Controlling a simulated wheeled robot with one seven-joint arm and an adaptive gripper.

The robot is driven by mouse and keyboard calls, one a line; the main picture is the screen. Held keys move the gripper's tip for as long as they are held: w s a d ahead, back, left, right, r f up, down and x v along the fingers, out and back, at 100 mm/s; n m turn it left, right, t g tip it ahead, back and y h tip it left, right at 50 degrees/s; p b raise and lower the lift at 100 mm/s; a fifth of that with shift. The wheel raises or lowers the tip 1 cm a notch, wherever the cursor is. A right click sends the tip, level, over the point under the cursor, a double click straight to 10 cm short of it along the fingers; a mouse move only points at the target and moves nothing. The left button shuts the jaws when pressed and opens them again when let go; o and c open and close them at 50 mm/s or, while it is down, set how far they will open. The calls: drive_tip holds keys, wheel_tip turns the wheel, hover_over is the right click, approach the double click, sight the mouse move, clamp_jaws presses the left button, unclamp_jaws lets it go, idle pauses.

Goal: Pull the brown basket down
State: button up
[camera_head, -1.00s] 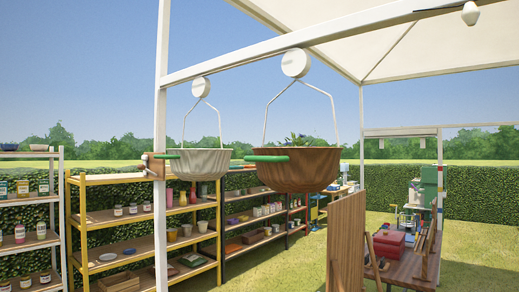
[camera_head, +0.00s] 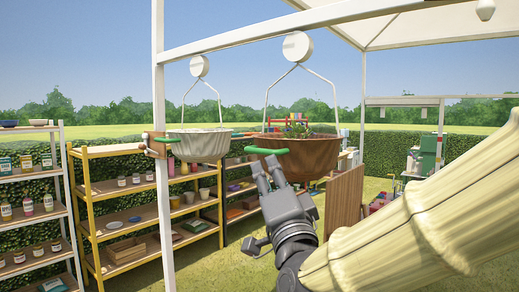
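The brown basket (camera_head: 315,158) hangs by a white wire frame from a round white hanger on the overhead beam. A green handle (camera_head: 267,151) sticks out from its left rim, and green plants show inside. My dark grey gripper (camera_head: 266,170) is raised just below the green handle, in front of the basket's left side. Its two fingertips point up at the handle; I cannot tell whether they touch it or how far apart they are.
A white post (camera_head: 160,220) stands left of the baskets, under the white beam (camera_head: 270,34). Yellow shelves (camera_head: 130,190) with pots and jars stand behind. A wooden panel (camera_head: 343,203) stands right of my gripper. Grass lies between.

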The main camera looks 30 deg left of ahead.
sight(260, 152)
drive_tip(key=p+x, duration=0.4)
drive_tip(key=x, duration=0.4)
drive_tip(key=shift+w+a+p, duration=0.1)
drive_tip(key=shift+p, duration=0.25)
drive_tip(key=shift+p+x, duration=0.5)
drive_tip(key=shift+x, duration=0.55)
drive_tip(key=shift+f, duration=0.1)
clamp_jaws()
